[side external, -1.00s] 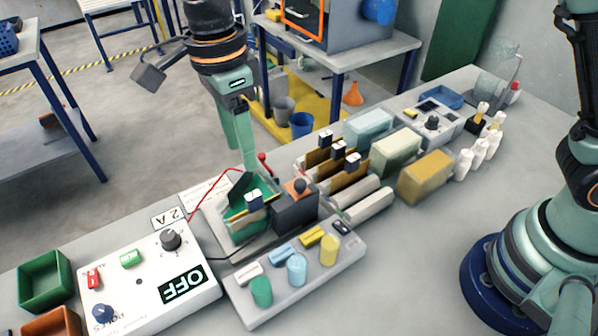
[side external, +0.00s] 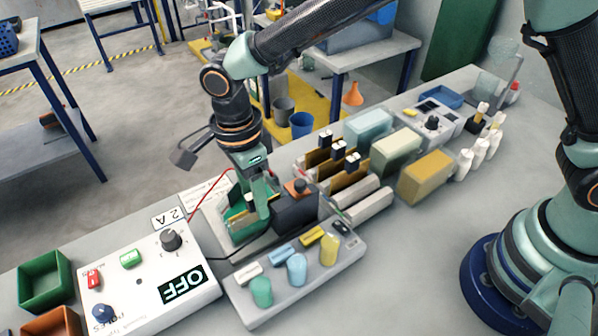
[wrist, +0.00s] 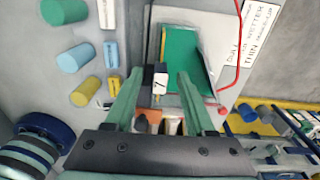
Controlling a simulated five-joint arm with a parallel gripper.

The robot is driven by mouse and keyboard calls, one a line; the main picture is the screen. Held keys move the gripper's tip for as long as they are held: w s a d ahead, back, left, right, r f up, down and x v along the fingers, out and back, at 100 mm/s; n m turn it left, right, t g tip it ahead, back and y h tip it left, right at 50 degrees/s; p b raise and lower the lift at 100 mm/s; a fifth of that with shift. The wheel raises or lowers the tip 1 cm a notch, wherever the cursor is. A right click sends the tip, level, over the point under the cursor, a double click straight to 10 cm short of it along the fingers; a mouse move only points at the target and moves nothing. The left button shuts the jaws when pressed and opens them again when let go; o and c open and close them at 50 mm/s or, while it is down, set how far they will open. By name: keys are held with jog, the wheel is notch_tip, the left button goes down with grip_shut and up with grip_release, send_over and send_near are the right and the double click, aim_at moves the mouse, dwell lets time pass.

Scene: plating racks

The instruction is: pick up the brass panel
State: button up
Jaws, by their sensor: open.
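My gripper (side external: 250,198) is open and low over the small green-lined tank (side external: 241,234) in the side view. In the wrist view my open fingers (wrist: 160,75) stand on either side of a small black-and-white tagged clip (wrist: 158,77), with gaps to it. The clip is at the edge of the green bath (wrist: 184,52); the panel under it is mostly hidden, with only a thin brass-coloured edge visible. Several brass-coloured panels (side external: 317,160) with similar clips stand upright in a rack right of the tank.
A dark box with an orange knob (side external: 297,188) stands close on the tank's right. A grey tray of coloured cylinders (side external: 238,309) and a white OFF control box (side external: 130,285) lie in front. A red wire (side external: 205,200) loops beside the tank.

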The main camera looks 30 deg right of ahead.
jog(key=shift+c, duration=0.3)
grip_shut()
jog(key=shift+r, duration=0.1)
jog(key=shift+r, duration=0.45)
notch_tip(320, 180, up, 11)
jog(key=s, duration=1.3)
jog(key=shift+s, duration=0.3)
